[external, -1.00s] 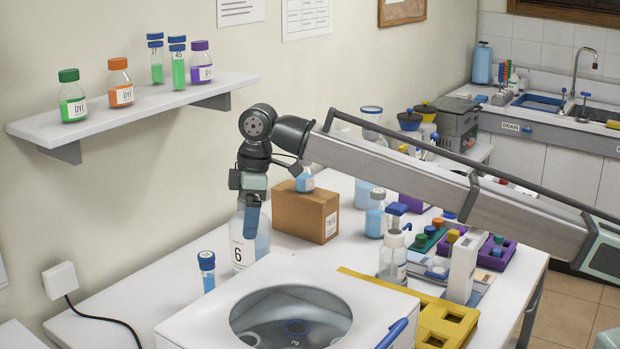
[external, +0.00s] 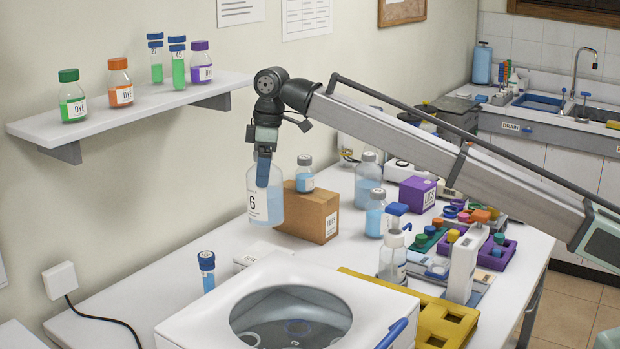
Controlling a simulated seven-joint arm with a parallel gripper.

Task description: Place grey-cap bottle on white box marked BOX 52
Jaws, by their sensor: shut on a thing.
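My gripper (external: 263,172) is shut on a large clear bottle (external: 265,208) with light blue liquid and a label reading 6. The bottle hangs upright above the table, beside the brown cardboard box; its cap is hidden by my gripper. A low white box (external: 257,254) lies on the table below the bottle, partly hidden behind the centrifuge; its marking is too small to read. Other grey-cap bottles are in view: a small one (external: 305,176) on the brown box, one (external: 367,178) behind it and one (external: 376,215) to its right.
The white centrifuge (external: 185,325) stands open in front. A blue-capped tube (external: 207,270) is left of the white box. The brown cardboard box (external: 312,215) is close right of the held bottle. A purple box (external: 417,193) and coloured racks (external: 495,255) crowd the right side.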

